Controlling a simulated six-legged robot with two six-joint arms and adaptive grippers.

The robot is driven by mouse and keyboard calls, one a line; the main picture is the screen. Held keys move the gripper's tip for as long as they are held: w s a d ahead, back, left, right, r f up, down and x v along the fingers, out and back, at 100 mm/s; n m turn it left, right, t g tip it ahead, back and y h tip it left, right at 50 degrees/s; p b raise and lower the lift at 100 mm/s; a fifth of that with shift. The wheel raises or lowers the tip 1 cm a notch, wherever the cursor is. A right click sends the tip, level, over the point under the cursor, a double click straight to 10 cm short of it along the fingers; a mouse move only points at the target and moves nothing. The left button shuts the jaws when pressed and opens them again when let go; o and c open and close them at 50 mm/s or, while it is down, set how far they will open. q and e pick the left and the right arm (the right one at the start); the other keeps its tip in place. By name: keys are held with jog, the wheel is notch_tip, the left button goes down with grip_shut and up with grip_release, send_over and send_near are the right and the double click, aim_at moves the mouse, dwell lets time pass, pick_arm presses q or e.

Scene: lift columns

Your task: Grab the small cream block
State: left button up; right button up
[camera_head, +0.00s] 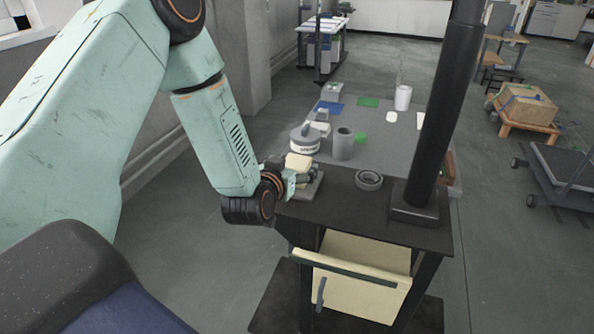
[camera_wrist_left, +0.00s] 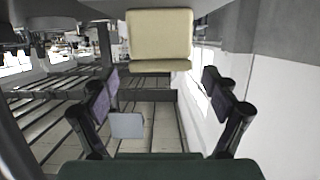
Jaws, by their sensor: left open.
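The small cream block (camera_head: 298,161) is at the left side of the dark table top, right by my left gripper (camera_head: 301,181). In the left wrist view the cream block (camera_wrist_left: 159,35) is at the top centre, a little beyond the fingertips. My left gripper (camera_wrist_left: 160,88) is open there, its two fingers wide apart with nothing held between them. The block does not appear gripped. Whether a finger touches it, I cannot tell. My right gripper is not in view.
A white and grey round container (camera_head: 304,140), a grey cylinder (camera_head: 343,145) and a dark ring (camera_head: 369,180) stand close by. A black post (camera_head: 446,110) rises at the table's right. A cream drawer (camera_head: 361,289) hangs open below the table top.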

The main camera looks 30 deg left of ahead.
aim_at(296, 163)
pick_arm(q)
jog(key=x, duration=0.2)
jog(key=shift+w+a+f, duration=0.2)
jog(key=shift+f, duration=0.1)
jog(key=shift+w, duration=0.35)
jog(key=shift+w+d, duration=0.15)
jog(key=shift+d, duration=0.05)
jog(key=shift+a, duration=0.1)
jog(key=shift+w+a+f, duration=0.1)
jog(key=shift+a, duration=0.05)
jog(key=c, duration=1.5)
